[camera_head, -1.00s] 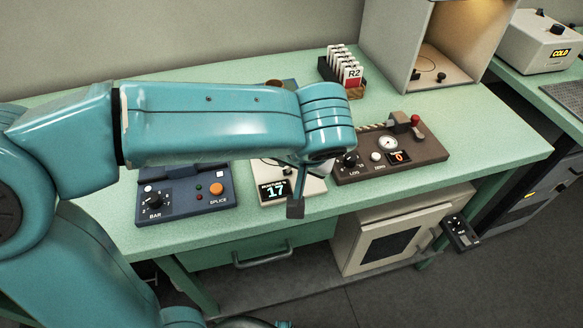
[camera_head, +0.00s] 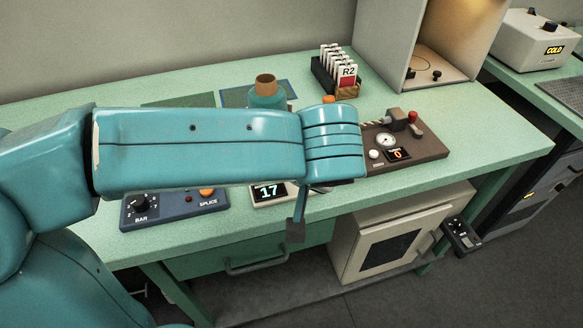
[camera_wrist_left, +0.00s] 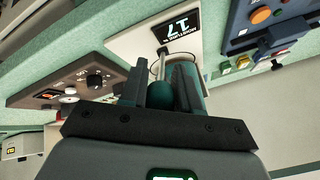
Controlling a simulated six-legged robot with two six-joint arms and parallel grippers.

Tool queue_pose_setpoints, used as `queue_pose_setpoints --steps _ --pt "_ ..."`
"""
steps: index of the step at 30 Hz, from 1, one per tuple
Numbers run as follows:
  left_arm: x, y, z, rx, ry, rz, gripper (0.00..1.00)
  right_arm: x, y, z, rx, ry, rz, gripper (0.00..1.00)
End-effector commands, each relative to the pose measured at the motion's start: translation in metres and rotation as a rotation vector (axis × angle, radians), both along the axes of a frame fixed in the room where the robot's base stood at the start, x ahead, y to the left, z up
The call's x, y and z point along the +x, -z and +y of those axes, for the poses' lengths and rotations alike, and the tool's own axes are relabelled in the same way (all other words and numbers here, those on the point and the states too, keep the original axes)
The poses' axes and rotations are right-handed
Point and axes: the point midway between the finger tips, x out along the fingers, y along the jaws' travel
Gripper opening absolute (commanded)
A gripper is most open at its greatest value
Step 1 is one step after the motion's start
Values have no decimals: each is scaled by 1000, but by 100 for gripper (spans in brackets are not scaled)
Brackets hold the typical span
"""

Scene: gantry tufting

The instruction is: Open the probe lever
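The cream box (camera_head: 268,193) with a display reading 17 stands on the bench, partly hidden by my left arm in the head view. I cannot tell whether the fingers press on the knob or stand clear. In the head view my forearm hides the fingers and the lever. My right gripper is not in view.
A blue control box (camera_head: 172,208) marked BAR and SPLICE stands left. A brown box (camera_head: 415,149) with a gauge and red knob stands right. A card rack (camera_head: 335,83) and a teal spool (camera_head: 267,95) stand behind. The bench (camera_head: 485,140) is clear at its right end.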

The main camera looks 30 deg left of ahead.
Motion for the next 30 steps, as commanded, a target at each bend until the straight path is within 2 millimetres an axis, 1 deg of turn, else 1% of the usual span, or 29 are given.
queue_pose_setpoints --steps 2,10,14,17,24,27,30 --pt "0 0 0 1 1 0 51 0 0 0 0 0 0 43" --pt "0 -1 0 1 2 -2 51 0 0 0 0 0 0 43" --pt "-3 -10 -5 2 3 -5 51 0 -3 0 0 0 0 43" --pt "-10 -27 -14 0 6 -6 51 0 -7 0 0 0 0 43" --pt "-35 -80 -43 0 7 -5 51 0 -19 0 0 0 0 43" --pt "-44 -100 -54 0 6 -5 51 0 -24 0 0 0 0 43" --pt "-52 -115 -62 1 6 -3 51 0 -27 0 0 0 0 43"
